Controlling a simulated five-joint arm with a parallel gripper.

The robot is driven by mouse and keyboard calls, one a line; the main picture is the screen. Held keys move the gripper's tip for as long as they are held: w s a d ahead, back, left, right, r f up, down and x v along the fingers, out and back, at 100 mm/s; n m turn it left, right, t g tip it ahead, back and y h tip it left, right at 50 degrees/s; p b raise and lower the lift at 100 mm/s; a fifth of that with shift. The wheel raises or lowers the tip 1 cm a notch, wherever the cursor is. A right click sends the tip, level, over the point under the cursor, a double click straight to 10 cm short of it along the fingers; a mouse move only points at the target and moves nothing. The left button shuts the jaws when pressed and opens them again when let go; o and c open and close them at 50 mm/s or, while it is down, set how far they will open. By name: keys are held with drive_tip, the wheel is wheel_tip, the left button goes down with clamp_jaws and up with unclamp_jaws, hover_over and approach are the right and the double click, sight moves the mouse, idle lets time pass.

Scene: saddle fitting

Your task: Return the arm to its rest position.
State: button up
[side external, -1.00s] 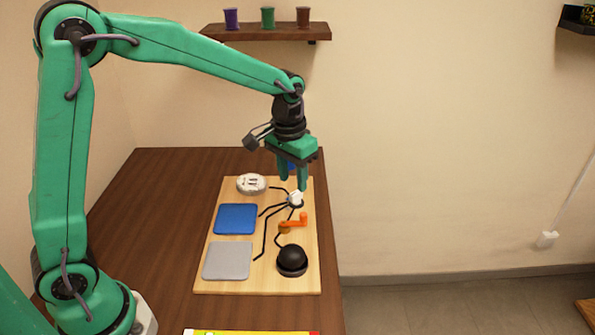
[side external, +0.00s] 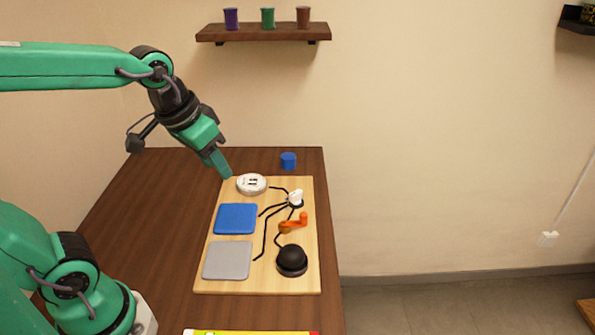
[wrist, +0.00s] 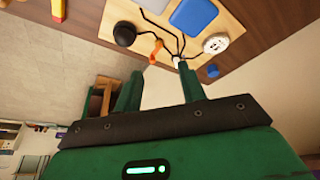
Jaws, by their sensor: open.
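My gripper (side external: 222,168) is open and empty. It hangs tilted in the air, seen near the far left corner of the wooden board (side external: 262,281) in the side view. In the wrist view its two green fingers (wrist: 160,88) stand apart with nothing between them. The white piece (side external: 296,196) stands on the board where the black lines meet. An orange crank-shaped piece (side external: 294,223) lies in front of it, clear of my gripper.
The board also bears a blue pad (side external: 236,219), a grey pad (side external: 228,260), a black dome (side external: 292,260) and a round white socket (side external: 252,184). A blue cup (side external: 288,160) stands behind it. A shelf (side external: 262,33) hangs on the wall. The table's left side is clear.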

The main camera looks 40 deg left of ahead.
drive_tip(key=shift+t, duration=0.7)
drive_tip(key=shift+s+a+f, duration=0.1)
drive_tip(key=shift+s+a, duration=0.05)
drive_tip(key=shift+s, duration=0.85)
drive_tip(key=shift+s+a+f, duration=0.1)
drive_tip(key=shift+s+f, duration=0.05)
drive_tip(key=shift+s, duration=0.8)
drive_tip(key=shift+s+a+f, duration=0.1)
drive_tip(key=shift+s+a, duration=0.05)
drive_tip(key=shift+s, duration=0.85)
